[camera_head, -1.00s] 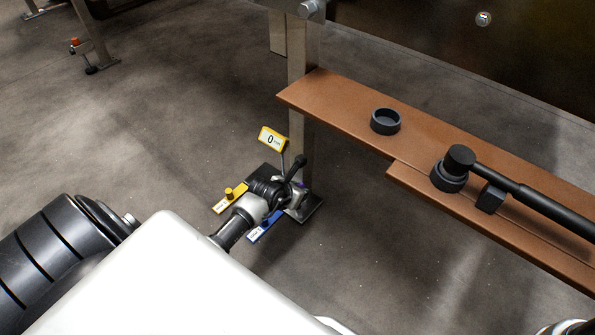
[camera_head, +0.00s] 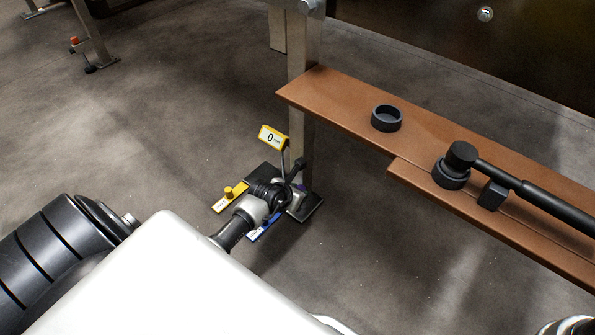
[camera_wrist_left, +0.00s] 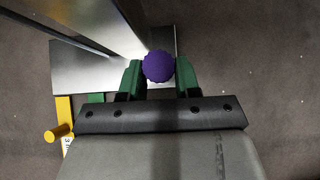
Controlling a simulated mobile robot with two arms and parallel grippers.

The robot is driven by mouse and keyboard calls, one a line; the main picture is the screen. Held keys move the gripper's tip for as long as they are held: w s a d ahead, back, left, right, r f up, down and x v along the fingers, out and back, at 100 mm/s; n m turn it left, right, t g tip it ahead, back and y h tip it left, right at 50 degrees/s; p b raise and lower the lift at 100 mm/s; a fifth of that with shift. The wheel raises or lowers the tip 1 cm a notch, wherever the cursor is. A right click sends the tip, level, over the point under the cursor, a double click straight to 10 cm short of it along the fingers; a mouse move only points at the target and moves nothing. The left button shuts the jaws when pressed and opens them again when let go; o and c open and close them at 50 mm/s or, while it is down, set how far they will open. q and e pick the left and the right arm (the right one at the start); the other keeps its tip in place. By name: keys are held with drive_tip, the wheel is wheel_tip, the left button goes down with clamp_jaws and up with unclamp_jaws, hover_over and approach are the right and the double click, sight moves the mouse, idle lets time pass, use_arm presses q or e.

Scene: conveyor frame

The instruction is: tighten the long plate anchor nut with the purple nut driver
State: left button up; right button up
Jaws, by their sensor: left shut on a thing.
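The round purple head of the nut driver (camera_wrist_left: 158,67) sits between the green fingertips of my left gripper (camera_wrist_left: 158,78) in the left wrist view. The fingers touch it on both sides. It is over the metal foot plate (camera_wrist_left: 75,72) at the base of the upright post. In the head view my left gripper (camera_head: 291,187) is low at the foot of the post, over the dark plate (camera_head: 309,208), and hides most of the driver. The anchor nut is hidden under the driver, and I cannot see whether the driver is seated on it.
The steel post (camera_head: 300,130) rises close to my left gripper. A tag reading 0 (camera_head: 272,138), a yellow strip with a knob (camera_head: 228,199) and a blue strip (camera_head: 262,229) are around the foot. A brown shelf (camera_head: 340,95) holds a black cup (camera_head: 387,118) and a long-handled black tool (camera_head: 545,205).

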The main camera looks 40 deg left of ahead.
use_arm(q)
drive_tip(key=shift+f, duration=0.3)
drive_tip(key=shift+f, duration=0.1)
idle(0.3)
